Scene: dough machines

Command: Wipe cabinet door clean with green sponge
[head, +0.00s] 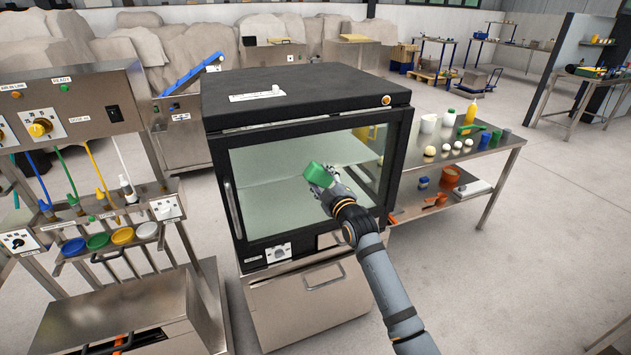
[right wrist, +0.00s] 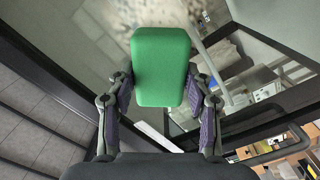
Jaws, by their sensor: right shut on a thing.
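The cabinet (head: 300,100) is black-framed with a large glass door (head: 270,200) that looks closed. The green sponge (head: 318,175) is in front of the door glass, right of its middle. My right gripper (head: 328,186) is shut on the sponge. In the right wrist view the sponge (right wrist: 161,65) sits between both fingers and sticks out past them toward the glass. I cannot tell whether it touches the glass. A brownish speckled patch shows beyond the sponge in the right wrist view, at the top. My left gripper is not in view.
A steel side table (head: 460,150) with bottles, dough balls and an orange pot stands on the right. A steel panel with a yellow knob and colored bowls (head: 100,240) stands on the left. The door handle (head: 233,210) is at the door's left edge. Open floor lies at the lower right.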

